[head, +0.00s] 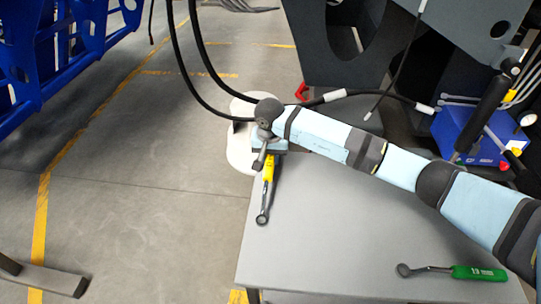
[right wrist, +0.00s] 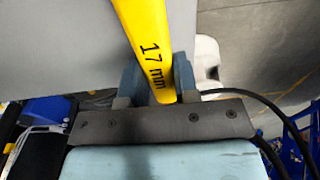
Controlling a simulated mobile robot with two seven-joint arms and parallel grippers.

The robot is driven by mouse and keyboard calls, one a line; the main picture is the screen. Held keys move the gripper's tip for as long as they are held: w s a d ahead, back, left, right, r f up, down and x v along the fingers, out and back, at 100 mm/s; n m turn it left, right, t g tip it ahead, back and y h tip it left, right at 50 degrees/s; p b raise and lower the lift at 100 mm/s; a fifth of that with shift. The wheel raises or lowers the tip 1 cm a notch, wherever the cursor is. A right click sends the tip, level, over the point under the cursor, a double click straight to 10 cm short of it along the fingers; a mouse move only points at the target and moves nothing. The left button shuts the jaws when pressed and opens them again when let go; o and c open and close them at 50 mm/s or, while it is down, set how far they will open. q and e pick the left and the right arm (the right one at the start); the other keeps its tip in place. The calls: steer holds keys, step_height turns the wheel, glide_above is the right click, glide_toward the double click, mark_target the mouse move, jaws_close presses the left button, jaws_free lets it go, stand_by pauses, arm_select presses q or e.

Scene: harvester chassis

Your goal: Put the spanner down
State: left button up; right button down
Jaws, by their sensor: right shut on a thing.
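The yellow spanner (head: 268,171) is in my right gripper (head: 267,152), near the far left corner of the grey table (head: 340,235). Its dark ring end (head: 262,218) points toward the near side of the head view, over the table's left part. In the right wrist view the yellow handle (right wrist: 146,48), marked "17 mm", runs between the shut fingers (right wrist: 155,88) of my right gripper. I cannot tell whether the spanner touches the table. My left gripper does not show.
A green-handled spanner (head: 478,272) lies at the table's near right. A white rounded object (head: 238,150) stands behind the table's far left corner. Black cables (head: 185,70) hang behind it. A blue case (head: 490,135) is at the right. The table's middle is bare.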

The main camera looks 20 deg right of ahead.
steer(key=shift+f, duration=0.2)
steer(key=c, duration=0.9)
jaws_free()
steer(key=shift+r, duration=0.1)
steer(key=shift+o, duration=0.2)
steer(key=shift+r, duration=0.1)
step_height(320, 180, up, 12)
steer(key=s, duration=0.1)
steer(key=shift+a+p, duration=0.2)
steer(key=shift+p, duration=0.1)
steer(key=shift+s, duration=0.1)
